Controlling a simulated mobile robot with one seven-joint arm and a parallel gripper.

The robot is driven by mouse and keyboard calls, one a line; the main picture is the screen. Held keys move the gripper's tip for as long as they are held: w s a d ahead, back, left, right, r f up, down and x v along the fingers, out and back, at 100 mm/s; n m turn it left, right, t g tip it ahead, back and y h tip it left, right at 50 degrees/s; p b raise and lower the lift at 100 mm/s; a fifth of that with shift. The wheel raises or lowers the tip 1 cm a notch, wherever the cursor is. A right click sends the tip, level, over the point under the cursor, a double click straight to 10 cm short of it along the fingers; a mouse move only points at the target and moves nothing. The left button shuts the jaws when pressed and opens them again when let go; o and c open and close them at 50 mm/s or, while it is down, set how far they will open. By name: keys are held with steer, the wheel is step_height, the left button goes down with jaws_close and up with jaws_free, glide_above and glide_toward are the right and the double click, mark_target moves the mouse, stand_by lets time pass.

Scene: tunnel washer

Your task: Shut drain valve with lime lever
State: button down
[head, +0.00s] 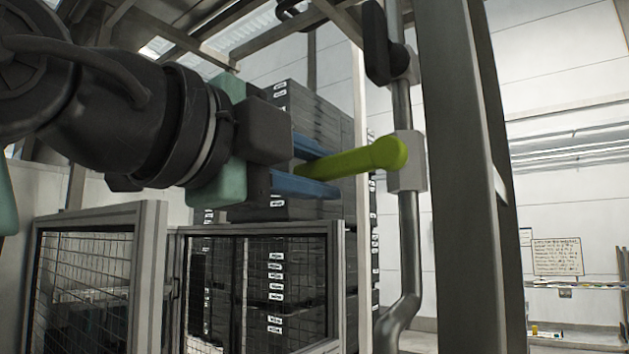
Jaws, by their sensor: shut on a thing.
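The lime lever (365,159) sticks out to the left from a pale valve body (411,160) on a vertical grey pipe (409,255). It lies close to level, its free end a little lower than its rounded hub. My gripper (318,168) comes in from the left with two blue fingers, one above and one below the lever's free end. The fingers are shut on the lever near that end. The very tip of the lever is partly hidden by the gripper.
A black lever (376,42) sits higher on the same pipe. A thick dark post (462,180) stands just right of the pipe. Mesh guard panels (258,230) stand below my gripper, with stacked dark crates (318,110) behind. A notice board (557,257) hangs far right.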

steer(key=shift+r+m, duration=0.35)
steer(key=shift+m, duration=0.15)
steer(key=c, duration=0.7)
jaws_free()
steer(key=shift+s+d, duration=0.1)
steer(key=shift+s, duration=0.05)
